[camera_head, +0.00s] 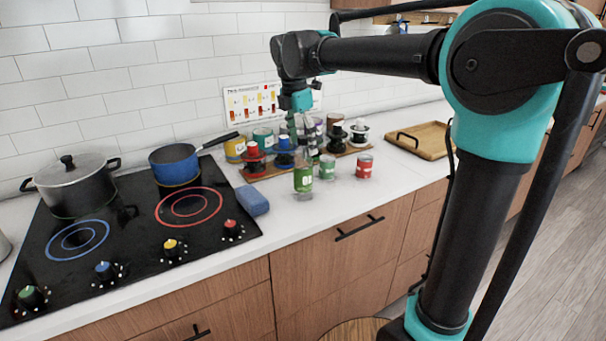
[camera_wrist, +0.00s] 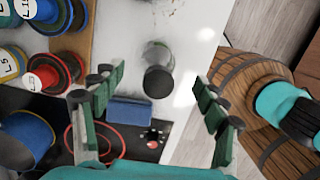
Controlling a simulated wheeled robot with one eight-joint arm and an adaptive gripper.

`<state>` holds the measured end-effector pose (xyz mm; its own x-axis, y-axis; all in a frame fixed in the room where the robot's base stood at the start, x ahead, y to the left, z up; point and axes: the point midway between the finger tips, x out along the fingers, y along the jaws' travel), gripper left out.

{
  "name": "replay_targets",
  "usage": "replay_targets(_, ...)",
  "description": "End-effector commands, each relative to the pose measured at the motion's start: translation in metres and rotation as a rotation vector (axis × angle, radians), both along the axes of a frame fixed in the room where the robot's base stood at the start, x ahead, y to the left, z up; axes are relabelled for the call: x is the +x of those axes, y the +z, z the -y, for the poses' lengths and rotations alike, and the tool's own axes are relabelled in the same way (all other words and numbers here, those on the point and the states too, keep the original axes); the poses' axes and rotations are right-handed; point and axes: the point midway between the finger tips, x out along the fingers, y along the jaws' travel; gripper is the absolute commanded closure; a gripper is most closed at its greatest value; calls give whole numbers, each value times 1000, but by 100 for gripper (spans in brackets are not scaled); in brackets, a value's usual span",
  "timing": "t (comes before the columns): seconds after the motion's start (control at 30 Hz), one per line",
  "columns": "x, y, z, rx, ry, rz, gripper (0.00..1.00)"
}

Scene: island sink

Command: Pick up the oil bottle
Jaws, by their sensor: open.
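The oil bottle (camera_head: 303,180) is a clear bottle with a green label, standing upright on the white counter near its front edge. My gripper (camera_head: 301,140) is above it, pointing down. In the wrist view, the bottle's dark cap (camera_wrist: 158,83) shows from above, between the two green-padded fingers of my gripper (camera_wrist: 159,84). The fingers are spread wide, with a gap on both sides of the cap. They do not appear to touch the bottle. The bottle's lower body is mostly hidden below the cap in the wrist view.
Small cans, a green one (camera_head: 327,167) and a red one (camera_head: 364,165), stand close to the bottle's right. A wooden rack (camera_head: 258,174) of several jars is behind it. A blue sponge (camera_head: 254,201), cooktop (camera_head: 130,250) and blue pan (camera_head: 174,164) lie left. A tray (camera_head: 424,139) is right.

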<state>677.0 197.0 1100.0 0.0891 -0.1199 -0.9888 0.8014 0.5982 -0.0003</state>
Motion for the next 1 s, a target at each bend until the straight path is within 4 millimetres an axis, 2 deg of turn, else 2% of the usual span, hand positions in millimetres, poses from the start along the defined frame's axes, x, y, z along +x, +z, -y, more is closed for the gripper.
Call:
replay_targets(0.4, 7, -47, 5, 0, -1, 0, 27)
replay_targets(0.7, 7, -52, 5, 0, -1, 0, 27)
replay_targets(1.0, 7, -51, 5, 0, -1, 0, 64)
